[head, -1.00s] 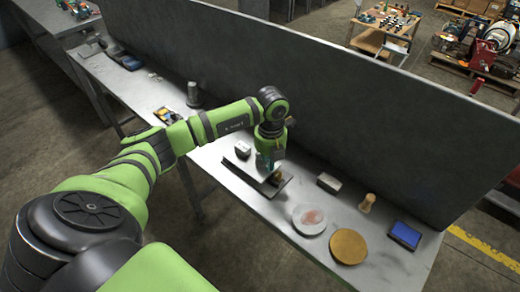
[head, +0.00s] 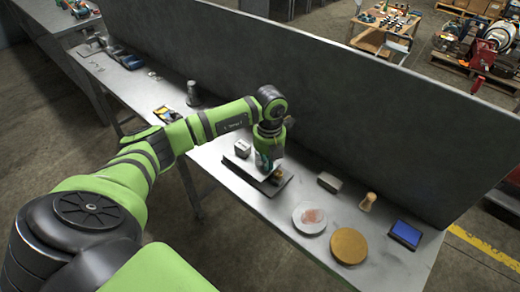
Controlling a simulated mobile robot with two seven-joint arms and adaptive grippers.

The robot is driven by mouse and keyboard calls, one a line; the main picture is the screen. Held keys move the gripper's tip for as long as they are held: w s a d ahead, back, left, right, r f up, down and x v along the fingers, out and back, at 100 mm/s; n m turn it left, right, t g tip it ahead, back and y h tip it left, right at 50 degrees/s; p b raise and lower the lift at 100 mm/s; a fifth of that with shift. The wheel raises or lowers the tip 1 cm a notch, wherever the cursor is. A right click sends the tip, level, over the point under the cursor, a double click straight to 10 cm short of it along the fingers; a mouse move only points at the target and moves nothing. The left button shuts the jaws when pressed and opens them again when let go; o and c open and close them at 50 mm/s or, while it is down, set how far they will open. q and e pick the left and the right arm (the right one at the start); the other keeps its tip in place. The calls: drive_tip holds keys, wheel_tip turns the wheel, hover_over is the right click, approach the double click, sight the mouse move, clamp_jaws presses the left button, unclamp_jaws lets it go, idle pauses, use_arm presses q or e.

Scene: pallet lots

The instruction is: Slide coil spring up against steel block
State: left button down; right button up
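My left gripper (head: 264,166) points down over a dark flat tray or board (head: 284,187) with a pale plate on it. The wrist hides most of the fingers, so I cannot tell whether they are open or shut. A small brownish thing (head: 278,177) shows beside the fingers, partly hidden; I cannot tell what it is. A small grey metal block (head: 243,148) stands just left of the gripper, and a longer grey block (head: 329,182) lies to its right. I cannot tell which is the steel block. No coil spring can be made out clearly. My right gripper is not in view.
A white disc (head: 310,218), a tan disc (head: 349,246), a wooden peg-like piece (head: 368,201) and a blue-screened device (head: 405,234) sit on the right. A grey cylinder (head: 193,94) stands on the left. A tall grey panel (head: 330,95) runs along the bench's back.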

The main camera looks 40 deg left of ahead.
sight(259, 157)
use_arm(q)
drive_tip(key=shift+w+a+b, duration=0.1)
drive_tip(key=shift+a+b, duration=0.4)
drive_tip(key=shift+a, duration=1.25)
idle(1.1)
drive_tip(key=shift+d, duration=0.2)
drive_tip(key=shift+d, duration=0.45)
drive_tip(key=shift+r+p, duration=0.1)
drive_tip(key=shift+p, duration=0.2)
drive_tip(key=shift+r+p, duration=2.9)
drive_tip(key=shift+r, duration=1.05)
drive_tip(key=shift+f, duration=0.1)
